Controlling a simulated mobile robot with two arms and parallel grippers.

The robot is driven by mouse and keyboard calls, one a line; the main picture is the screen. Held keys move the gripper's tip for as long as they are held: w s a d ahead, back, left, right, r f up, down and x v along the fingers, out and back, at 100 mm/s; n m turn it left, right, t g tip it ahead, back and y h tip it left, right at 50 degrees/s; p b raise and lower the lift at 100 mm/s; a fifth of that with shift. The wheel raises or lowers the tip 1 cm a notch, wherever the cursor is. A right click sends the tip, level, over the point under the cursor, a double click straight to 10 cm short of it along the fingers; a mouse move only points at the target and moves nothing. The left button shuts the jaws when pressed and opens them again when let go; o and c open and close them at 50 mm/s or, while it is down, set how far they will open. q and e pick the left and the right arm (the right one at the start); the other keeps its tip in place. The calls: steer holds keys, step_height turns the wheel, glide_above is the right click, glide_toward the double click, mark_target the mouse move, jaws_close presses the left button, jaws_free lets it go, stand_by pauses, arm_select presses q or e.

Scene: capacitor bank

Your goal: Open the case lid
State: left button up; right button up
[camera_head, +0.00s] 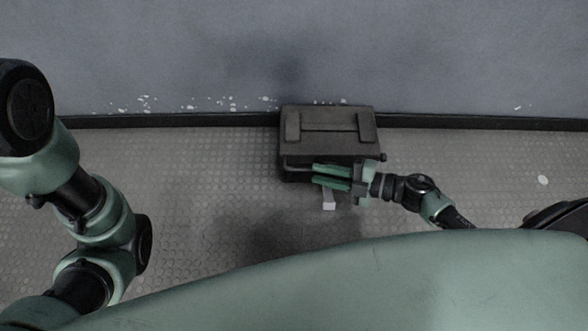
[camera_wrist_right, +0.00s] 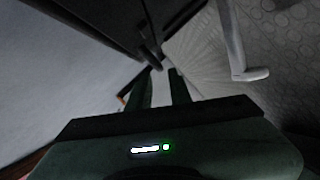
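The dark grey case (camera_head: 329,120) stands on the floor against the wall in the head view, its lid shut. A raised band runs across the lid, with a strap-like block at each side. My right gripper (camera_head: 318,174) is at the lower front side of the case, fingers pointing left across its front and hiding part of it. Its two fingers are apart with nothing visible between them. In the right wrist view the fingers (camera_wrist_right: 160,75) also show a gap, with the dark case (camera_wrist_right: 105,18) beyond them. I cannot tell whether they touch it. My left gripper is out of view.
A small light grey piece (camera_head: 329,201) shows just below my right fingers; in the wrist view a pale bent bar (camera_wrist_right: 234,45) is at the upper right. The grey wall (camera_head: 180,55) stands behind the case. The textured floor (camera_head: 205,165) left of it is clear.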

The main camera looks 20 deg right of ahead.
mark_target(299, 170)
steer(key=b+x, duration=0.2)
steer(key=x, duration=0.3)
steer(key=shift+w+a+f, duration=0.1)
steer(key=shift+w+f, duration=0.05)
steer(key=shift+w+a+b, duration=0.35)
steer(key=shift+a+b, duration=0.05)
steer(key=shift+a, duration=0.15)
jaws_close()
stand_by(0.8)
